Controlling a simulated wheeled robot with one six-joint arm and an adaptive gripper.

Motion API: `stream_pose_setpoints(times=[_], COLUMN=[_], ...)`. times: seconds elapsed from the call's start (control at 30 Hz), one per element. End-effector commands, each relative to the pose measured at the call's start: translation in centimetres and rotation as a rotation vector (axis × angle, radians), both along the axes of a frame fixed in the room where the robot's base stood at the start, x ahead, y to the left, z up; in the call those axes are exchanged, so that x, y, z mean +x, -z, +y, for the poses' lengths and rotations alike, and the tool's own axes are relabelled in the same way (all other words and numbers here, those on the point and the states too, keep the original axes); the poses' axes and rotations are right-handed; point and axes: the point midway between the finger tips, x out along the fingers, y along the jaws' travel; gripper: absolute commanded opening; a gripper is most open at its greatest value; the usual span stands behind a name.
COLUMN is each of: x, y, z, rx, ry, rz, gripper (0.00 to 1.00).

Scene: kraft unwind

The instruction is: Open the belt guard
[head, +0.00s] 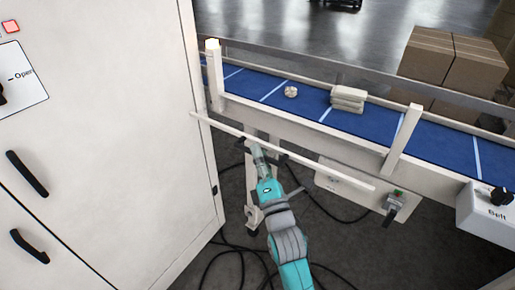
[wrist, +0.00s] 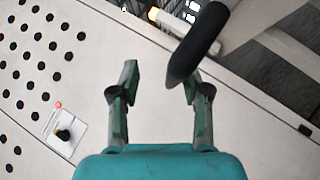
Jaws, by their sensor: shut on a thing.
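A long pale bar (head: 330,171), seemingly the belt guard's edge, runs in front of the conveyor from the cabinet side toward the lower right. My gripper (head: 259,150) reaches up to it near its left half. In the wrist view my gripper's fingers (wrist: 160,81) stand apart, with a thick black handle (wrist: 197,45) reaching down between their tips, closer to the right one. The gripper is shut on this handle; the exact contact is hard to see. In the head view the handle is mostly hidden by the gripper and bar.
A white cabinet (head: 110,110) with black handles fills the left. The blue belt (head: 250,88) carries a small round item (head: 291,92) and a stack of pale packs (head: 347,99). A switch box (head: 485,210) marked Belt sits at right. Cables (head: 235,255) lie on the floor. Cartons (head: 450,60) stand behind.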

Motion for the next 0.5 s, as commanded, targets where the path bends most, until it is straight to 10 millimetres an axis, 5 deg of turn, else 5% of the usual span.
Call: stream_pose_setpoints(times=[0.5], x=[-7.5], y=[3.0], z=[-1.7], rx=[0.001], ry=[-0.003], rz=[-0.004], gripper=[0.41])
